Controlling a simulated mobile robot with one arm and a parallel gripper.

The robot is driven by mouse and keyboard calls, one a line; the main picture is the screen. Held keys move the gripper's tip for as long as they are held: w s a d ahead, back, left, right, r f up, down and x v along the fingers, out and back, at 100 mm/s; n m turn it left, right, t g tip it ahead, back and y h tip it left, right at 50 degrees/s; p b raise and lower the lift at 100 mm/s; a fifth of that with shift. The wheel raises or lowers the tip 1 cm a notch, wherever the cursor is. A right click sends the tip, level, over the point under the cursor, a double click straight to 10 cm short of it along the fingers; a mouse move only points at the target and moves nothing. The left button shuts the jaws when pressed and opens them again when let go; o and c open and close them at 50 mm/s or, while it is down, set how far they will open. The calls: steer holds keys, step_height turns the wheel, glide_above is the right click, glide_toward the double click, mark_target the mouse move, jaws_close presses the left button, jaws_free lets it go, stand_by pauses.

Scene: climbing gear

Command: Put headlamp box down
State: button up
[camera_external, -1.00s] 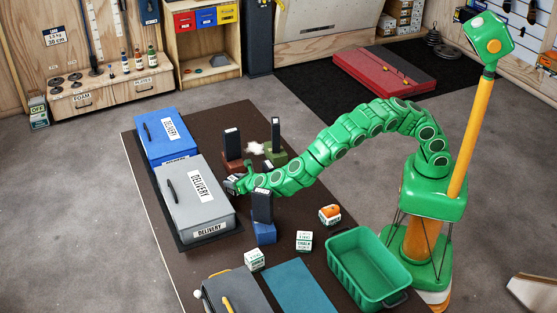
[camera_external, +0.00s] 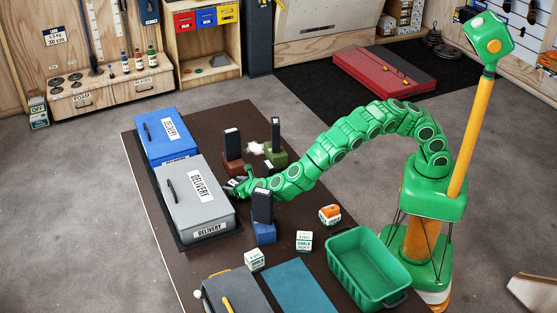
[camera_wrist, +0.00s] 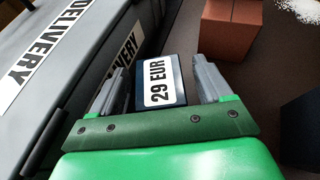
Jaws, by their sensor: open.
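A dark box (camera_wrist: 174,62) with a white "29 EUR" label lies between my fingers in the wrist view; I take it for the headlamp box, though no name shows on it. My gripper (camera_wrist: 160,76) is open around it, with a narrow gap on each side. In the external view, my gripper (camera_external: 235,186) is low over the brown table, at the right edge of the grey delivery box (camera_external: 185,205). The box between the fingers is too small and covered to make out clearly there.
A blue delivery box (camera_external: 160,135) stands behind the grey one. Dark upright devices stand on a red block (camera_external: 232,166), a green block (camera_external: 277,158) and a blue block (camera_external: 264,232) near my gripper. White chalk boxes (camera_external: 304,241) and a green crate (camera_external: 340,237) are nearer the front.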

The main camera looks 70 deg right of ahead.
steer(key=shift+r, duration=0.1)
steer(key=v, duration=0.3)
steer(key=shift+r, duration=0.2)
step_height(320, 180, up, 5)
steer(key=shift+a+f, duration=0.1)
steer(key=shift+r, duration=1)
